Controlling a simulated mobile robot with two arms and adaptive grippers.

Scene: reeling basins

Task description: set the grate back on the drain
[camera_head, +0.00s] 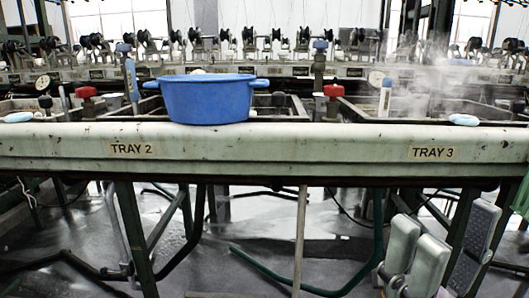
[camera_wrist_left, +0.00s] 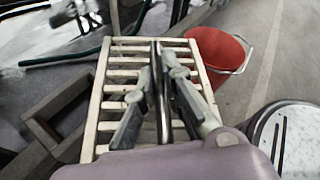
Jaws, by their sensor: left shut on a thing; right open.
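In the left wrist view a pale slatted grate (camera_wrist_left: 122,74) lies across the middle of the picture. My left gripper (camera_wrist_left: 160,78) is shut on the grate, its two fingers close together over the slats. A brown square frame around a dark opening (camera_wrist_left: 66,104), which looks like the drain, shows to the left of the grate, partly cut off from view by it. I cannot tell how high the grate is above the floor. In the head view my right gripper (camera_head: 447,232) is open and empty at the lower right, in front of the bench. The grate and left gripper do not show there.
A red bucket (camera_wrist_left: 222,55) stands just right of the grate, with a round pale-topped stool (camera_wrist_left: 290,135) nearer. In the head view a blue basin (camera_head: 207,100) sits on the bench edge (camera_head: 280,147) above green legs and hoses. Steam rises at the right.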

